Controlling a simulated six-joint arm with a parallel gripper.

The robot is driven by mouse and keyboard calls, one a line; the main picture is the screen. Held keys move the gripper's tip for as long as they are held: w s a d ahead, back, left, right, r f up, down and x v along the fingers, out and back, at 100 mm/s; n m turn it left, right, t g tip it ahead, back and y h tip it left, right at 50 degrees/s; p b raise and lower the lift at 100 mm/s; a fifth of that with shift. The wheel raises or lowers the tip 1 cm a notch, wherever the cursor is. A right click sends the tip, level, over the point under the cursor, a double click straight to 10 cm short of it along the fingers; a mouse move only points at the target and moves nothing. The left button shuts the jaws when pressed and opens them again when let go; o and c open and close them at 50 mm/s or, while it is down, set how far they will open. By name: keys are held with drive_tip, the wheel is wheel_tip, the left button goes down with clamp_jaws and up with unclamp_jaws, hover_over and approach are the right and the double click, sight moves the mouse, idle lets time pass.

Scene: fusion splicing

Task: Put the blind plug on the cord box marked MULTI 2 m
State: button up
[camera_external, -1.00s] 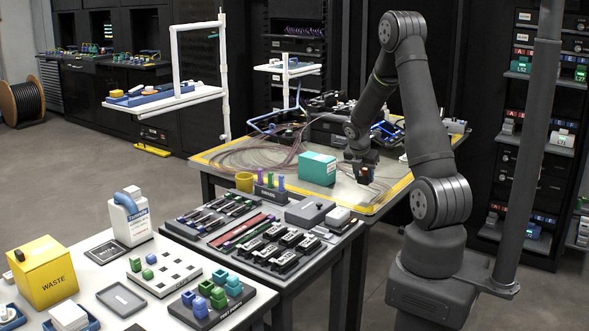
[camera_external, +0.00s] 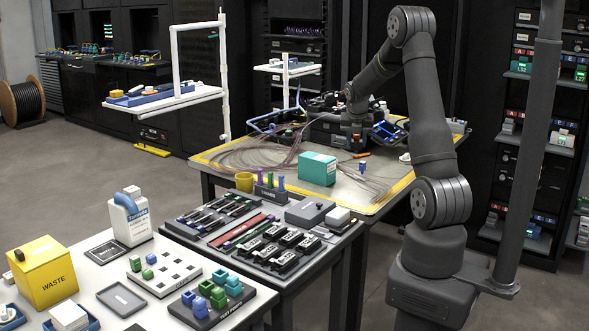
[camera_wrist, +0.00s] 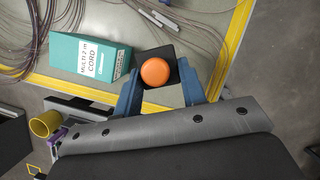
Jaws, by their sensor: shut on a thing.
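The teal cord box (camera_wrist: 68,52) lies on the mat, with a white label reading MULTI 2 m CORD; it also shows in the external view (camera_external: 317,169). My gripper (camera_wrist: 158,80) has blue fingers shut on a round orange piece with a dark square around it (camera_wrist: 155,71), which I take for the blind plug. In the wrist view it hangs just right of the box, apart from it. I cannot tell its height exactly. In the external view my gripper is hard to make out against the dark equipment.
Loose cables (camera_external: 270,160) spread over the mat left of the box. A yellow cup (camera_external: 244,182) stands at the mat's front left. Yellow tape edges the mat.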

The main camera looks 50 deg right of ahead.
sight(324, 158)
drive_tip(key=w+a+r+n+t, duration=0.1)
drive_tip(key=w+n, duration=0.1)
drive_tip(key=w, duration=0.4)
drive_tip(key=w+a+r+n, duration=0.2)
drive_tip(key=w, duration=0.3)
drive_tip(key=shift+y, duration=0.4)
drive_tip(key=f, duration=0.8)
drive_tip(key=shift+w+d, duration=0.15)
drive_tip(key=shift+d, duration=0.05)
drive_tip(key=shift+f, duration=0.15)
drive_tip(key=o, duration=1)
